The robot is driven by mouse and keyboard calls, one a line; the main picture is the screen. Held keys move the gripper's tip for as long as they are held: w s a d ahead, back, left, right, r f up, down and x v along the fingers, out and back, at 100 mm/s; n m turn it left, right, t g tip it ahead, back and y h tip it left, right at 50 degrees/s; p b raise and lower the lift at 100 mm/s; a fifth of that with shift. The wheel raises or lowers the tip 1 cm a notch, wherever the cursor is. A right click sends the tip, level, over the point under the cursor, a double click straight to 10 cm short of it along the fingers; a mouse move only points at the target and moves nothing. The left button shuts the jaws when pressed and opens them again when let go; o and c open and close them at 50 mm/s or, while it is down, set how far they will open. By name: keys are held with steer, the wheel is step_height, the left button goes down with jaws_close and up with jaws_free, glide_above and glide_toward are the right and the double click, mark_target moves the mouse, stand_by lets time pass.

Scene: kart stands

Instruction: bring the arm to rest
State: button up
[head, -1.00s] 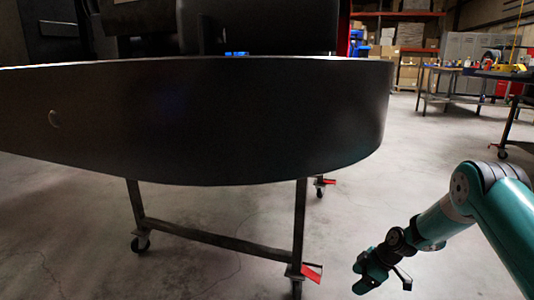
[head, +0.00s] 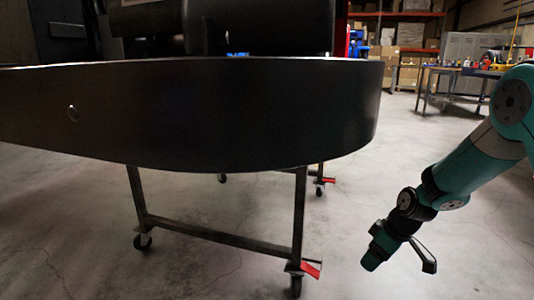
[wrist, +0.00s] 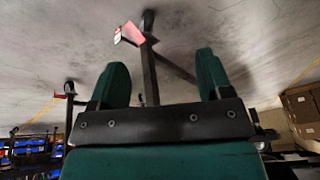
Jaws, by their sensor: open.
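My gripper (head: 372,262) hangs at the end of my teal arm at the lower right of the head view, pointing down over bare floor. It is right of the kart stand and apart from it. In the wrist view my gripper (wrist: 160,78) shows two teal fingers spread apart with nothing between them.
A large black kart body (head: 230,115) rests on a wheeled metal stand (head: 215,233) with red caster pedals. The stand's leg (wrist: 148,70) shows beyond my fingers in the wrist view. A workbench (head: 455,75) stands far right. Floor around my gripper is clear.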

steer(key=s+d+r+m+h, duration=0.15)
steer(key=s+r+m, duration=0.35)
steer(key=s, duration=0.5)
steer(key=s+r+m+h, duration=0.2)
steer(key=s+r+m, duration=0.2)
steer(key=s+r, duration=0.5)
steer(key=s+a+r+n+g+y+p, duration=0.1)
steer(key=s+a+r+n+y+p, duration=0.1)
steer(key=s+a+r+n+p, duration=0.45)
steer(key=s+a+r+n+g+y+p, duration=0.1)
steer(key=s+a+r+y+p, duration=0.25)
steer(key=s+a+r, duration=0.55)
steer(key=w+r+p, duration=0.1)
steer(key=r+p, duration=1.7)
steer(key=r, duration=0.1)
steer(key=w+d+r+h+p, duration=0.1)
steer(key=w+r+p, duration=0.1)
steer(key=r+p, duration=1.7)
steer(key=shift+w+d+r, duration=0.15)
steer(key=shift+w+d, duration=0.05)
steer(key=shift+w, duration=0.05)
